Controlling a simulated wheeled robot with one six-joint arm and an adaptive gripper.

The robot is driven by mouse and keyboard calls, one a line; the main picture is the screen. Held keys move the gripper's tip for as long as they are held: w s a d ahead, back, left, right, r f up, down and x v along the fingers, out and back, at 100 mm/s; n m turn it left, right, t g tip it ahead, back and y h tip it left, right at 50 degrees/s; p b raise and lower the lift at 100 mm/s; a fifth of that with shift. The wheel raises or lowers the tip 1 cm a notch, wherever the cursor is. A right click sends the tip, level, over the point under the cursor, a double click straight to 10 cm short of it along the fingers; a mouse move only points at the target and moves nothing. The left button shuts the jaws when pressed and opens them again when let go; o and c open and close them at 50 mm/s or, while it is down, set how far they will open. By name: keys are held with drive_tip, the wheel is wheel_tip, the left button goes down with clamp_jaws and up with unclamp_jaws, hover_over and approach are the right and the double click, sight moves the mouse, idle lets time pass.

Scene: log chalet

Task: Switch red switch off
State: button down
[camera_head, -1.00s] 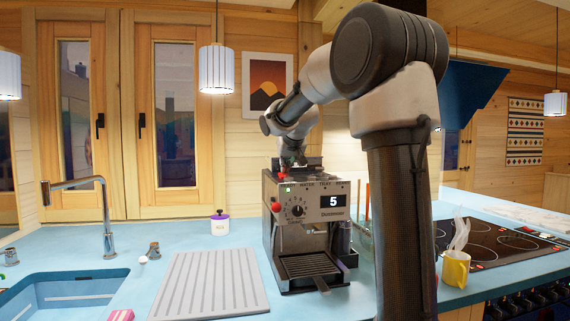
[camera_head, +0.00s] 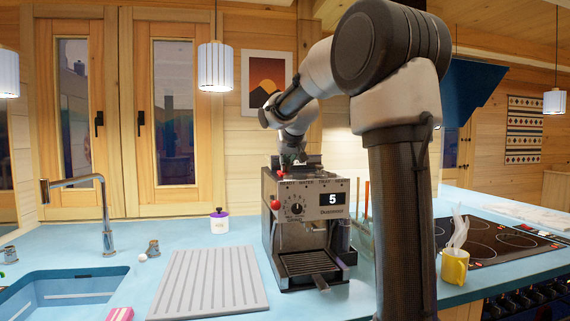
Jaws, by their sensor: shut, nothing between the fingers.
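The coffee machine (camera_head: 312,232) stands on the blue counter, steel-fronted, with a display reading "5". A small red part (camera_head: 281,172) shows at its top left edge, and a red round knob (camera_head: 275,205) is lower on its left side. I cannot tell for certain which is the red switch, or its position. My gripper (camera_head: 288,161) is small and dark in this view, shut and empty, pointing down at the machine's top left, close to the upper red part. I cannot tell whether they touch.
A grey ribbed drain mat (camera_head: 208,280) lies left of the machine, with a white jar (camera_head: 219,222) behind it. The sink (camera_head: 60,292) and tap (camera_head: 104,215) are farther left. A steaming yellow mug (camera_head: 455,267) and the hob (camera_head: 490,240) are at the right.

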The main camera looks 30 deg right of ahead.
drive_tip(key=shift+f, duration=0.15)
drive_tip(key=r, duration=0.2)
drive_tip(key=s+r, duration=0.1)
drive_tip(key=r, duration=0.2)
drive_tip(key=shift+s+a, duration=0.15)
drive_tip(key=shift+a, duration=0.05)
drive_tip(key=v, duration=0.9)
drive_tip(key=shift+s+f, duration=0.35)
drive_tip(key=shift+f, duration=0.1)
drive_tip(key=shift+w+d+r+t, duration=0.15)
drive_tip(key=shift+w+r+t, duration=0.15)
drive_tip(key=shift+w+t, duration=0.25)
